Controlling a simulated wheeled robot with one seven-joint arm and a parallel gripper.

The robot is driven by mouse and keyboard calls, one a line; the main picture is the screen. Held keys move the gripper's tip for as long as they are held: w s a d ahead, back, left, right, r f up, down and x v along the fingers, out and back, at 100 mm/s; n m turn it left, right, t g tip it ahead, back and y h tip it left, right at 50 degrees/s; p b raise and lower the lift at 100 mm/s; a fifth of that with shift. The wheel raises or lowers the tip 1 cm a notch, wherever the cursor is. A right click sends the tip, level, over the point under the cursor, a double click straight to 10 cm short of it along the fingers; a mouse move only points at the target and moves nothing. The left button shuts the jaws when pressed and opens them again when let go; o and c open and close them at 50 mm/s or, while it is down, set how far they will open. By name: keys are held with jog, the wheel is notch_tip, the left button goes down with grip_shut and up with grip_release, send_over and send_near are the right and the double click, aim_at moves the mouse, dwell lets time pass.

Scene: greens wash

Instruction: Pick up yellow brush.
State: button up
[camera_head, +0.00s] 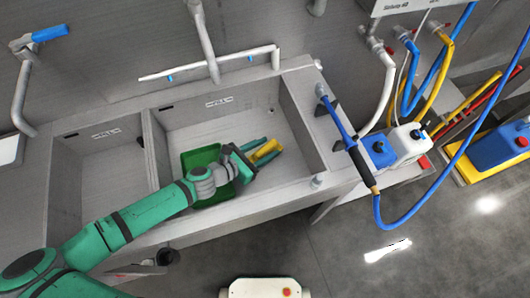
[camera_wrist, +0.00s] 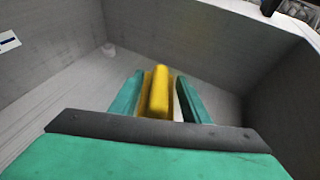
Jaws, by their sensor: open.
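The yellow brush (camera_head: 267,150) is in the right sink basin, at my gripper. In the wrist view the brush (camera_wrist: 159,92) stands between my two green fingers, with a gap showing on its right side and a narrower one on its left. My gripper (camera_head: 268,152) is open around the brush, reaching down into the basin; it also shows in the wrist view (camera_wrist: 158,98). I cannot tell whether either finger touches the brush. The lower part of the brush is hidden by my gripper's dark body.
A green tray (camera_head: 200,160) lies in the right basin, partly under my wrist. Basin walls (camera_head: 302,120) stand close on the right. A divider (camera_head: 151,150) separates the empty left basin. A blue spray hose (camera_head: 340,118) hangs at the sink's right edge.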

jog(key=c, duration=1)
grip_shut()
jog(key=shift+r, duration=0.15)
